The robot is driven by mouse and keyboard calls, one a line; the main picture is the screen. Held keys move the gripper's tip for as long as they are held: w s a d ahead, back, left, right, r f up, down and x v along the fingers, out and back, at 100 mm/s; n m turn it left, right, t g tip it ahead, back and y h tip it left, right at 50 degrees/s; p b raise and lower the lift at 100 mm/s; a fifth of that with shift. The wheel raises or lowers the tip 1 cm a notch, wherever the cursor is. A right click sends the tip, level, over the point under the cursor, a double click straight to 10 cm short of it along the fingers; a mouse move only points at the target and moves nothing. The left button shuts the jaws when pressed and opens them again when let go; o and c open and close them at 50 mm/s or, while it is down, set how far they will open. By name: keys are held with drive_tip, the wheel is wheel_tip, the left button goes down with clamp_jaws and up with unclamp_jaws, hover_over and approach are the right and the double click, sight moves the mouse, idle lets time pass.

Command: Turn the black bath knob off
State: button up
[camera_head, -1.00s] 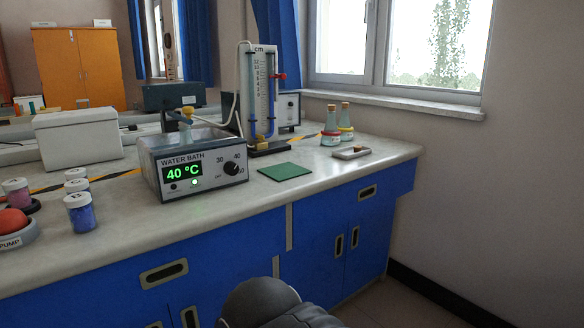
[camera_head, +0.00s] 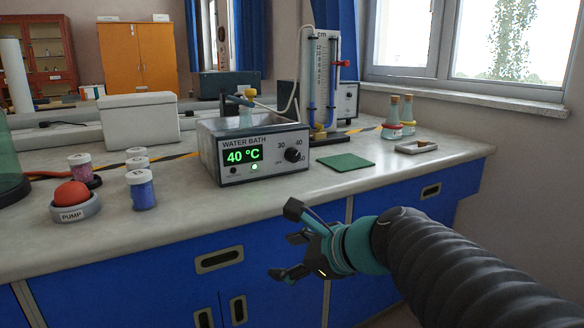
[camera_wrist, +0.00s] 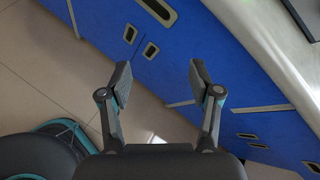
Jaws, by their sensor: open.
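The water bath (camera_head: 254,148) is a grey box on the bench with a lit green display (camera_head: 243,155) reading 40 °C and a green light below it. The black bath knob (camera_head: 293,155) is on the right of its front panel, between printed marks including 30 and 40. My gripper (camera_head: 282,240) is in front of the bench, below the bench top and below the knob, apart from both. In the wrist view my gripper (camera_wrist: 158,80) is open and empty, facing the blue cabinet fronts; the knob is not in that view.
A green mat (camera_head: 345,162) lies right of the bath, with a manometer stand (camera_head: 320,85) behind it. Flasks (camera_head: 391,120) stand farther right. Jars (camera_head: 141,190) and a red-topped pump (camera_head: 73,200) are to the left. The bench in front of the bath is clear.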

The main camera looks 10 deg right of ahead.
drive_tip(key=w+d+r+m+t+b, duration=0.2)
drive_tip(key=w+d+r+m+t, duration=0.25)
drive_tip(key=w+m, duration=0.6)
drive_tip(key=m+t+h, duration=0.1)
drive_tip(key=m+t, duration=0.2)
drive_tip(key=m, duration=1)
approach(295, 157)
drive_tip(key=b+x, duration=0.1)
drive_tip(key=x, duration=0.8)
drive_tip(key=shift+d+b, duration=0.1)
drive_tip(key=shift+b, duration=0.3)
drive_tip(key=c, duration=1.1)
